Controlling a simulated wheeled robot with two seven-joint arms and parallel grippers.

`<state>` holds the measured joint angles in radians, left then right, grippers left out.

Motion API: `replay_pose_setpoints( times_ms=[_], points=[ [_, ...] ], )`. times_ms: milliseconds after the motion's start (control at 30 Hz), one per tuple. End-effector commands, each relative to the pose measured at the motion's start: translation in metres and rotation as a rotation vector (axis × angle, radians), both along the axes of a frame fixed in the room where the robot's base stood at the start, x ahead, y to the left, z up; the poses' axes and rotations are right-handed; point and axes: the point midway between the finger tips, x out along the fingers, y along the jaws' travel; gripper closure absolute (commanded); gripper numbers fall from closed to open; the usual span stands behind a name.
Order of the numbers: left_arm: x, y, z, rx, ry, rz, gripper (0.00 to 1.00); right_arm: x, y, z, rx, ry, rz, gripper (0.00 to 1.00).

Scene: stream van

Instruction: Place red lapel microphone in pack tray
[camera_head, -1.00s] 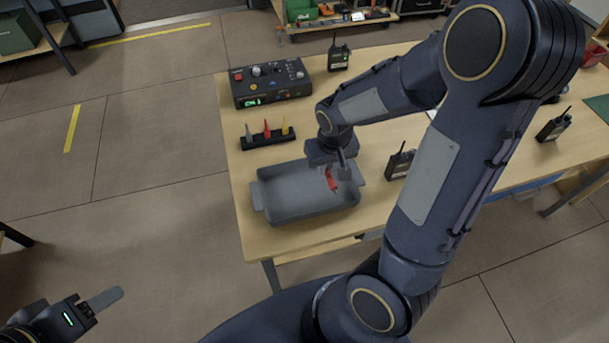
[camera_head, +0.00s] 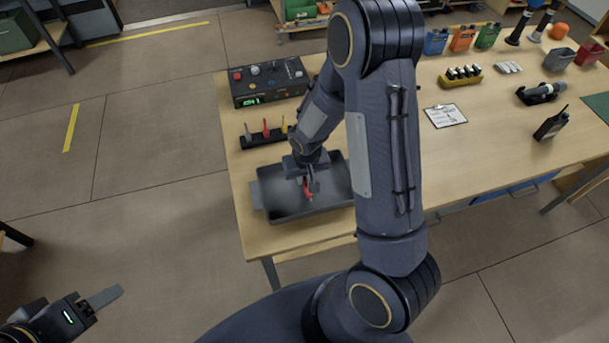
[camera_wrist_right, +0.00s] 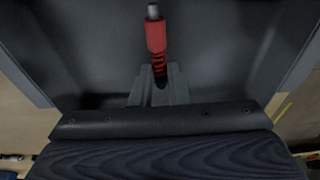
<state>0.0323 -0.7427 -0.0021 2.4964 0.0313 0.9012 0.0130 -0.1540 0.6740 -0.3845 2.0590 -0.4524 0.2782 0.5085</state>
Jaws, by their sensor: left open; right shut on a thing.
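The red lapel microphone (camera_head: 307,187) is in my right gripper (camera_head: 310,192), over the middle of the grey pack tray (camera_head: 275,211). In the right wrist view the microphone (camera_wrist_right: 156,37) has a red body, a ribbed lower part and a grey tip, and the right gripper's fingers (camera_wrist_right: 158,92) are shut on the ribbed part. The tray (camera_wrist_right: 80,45) fills the background there. I cannot tell whether the microphone touches the tray floor. My left gripper (camera_head: 105,297) is open and empty at the lower left, away from the table.
A rack (camera_head: 265,137) with several coloured pieces stands behind the tray, and a control box (camera_head: 270,83) is behind that. A clipboard (camera_head: 446,116) and a radio (camera_head: 551,126) lie to the right. My right arm hides part of the tabletop.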

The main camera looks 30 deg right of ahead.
Motion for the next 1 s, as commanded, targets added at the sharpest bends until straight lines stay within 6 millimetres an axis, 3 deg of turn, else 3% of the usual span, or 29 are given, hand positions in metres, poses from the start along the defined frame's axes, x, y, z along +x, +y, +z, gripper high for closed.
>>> replay_pose_setpoints(
  times_ms=[167, 200, 333, 733, 1000],
  points=[
    [0.000, 0.000, -0.006, 0.000, 0.000, 0.000, 0.43, 0.000, 0.000, -0.005, 0.000, 0.000, 0.001, 1.00],
    [0.000, 0.000, -0.004, 0.000, 0.000, 0.000, 0.43, 0.000, 0.000, -0.003, 0.000, 0.000, 0.001, 0.80],
    [0.000, 0.000, -0.004, 0.000, 0.000, 0.000, 0.43, 0.000, 0.000, -0.003, 0.000, 0.001, 0.001, 0.64],
    [0.000, 0.000, 0.001, 0.000, 0.000, 0.000, 0.43, 0.000, 0.000, 0.005, -0.001, -0.002, 0.001, 0.64],
    [0.000, 0.000, -0.001, 0.000, 0.000, 0.000, 0.43, -0.006, 0.002, 0.059, 0.001, -0.007, 0.001, 0.64]
  ],
)
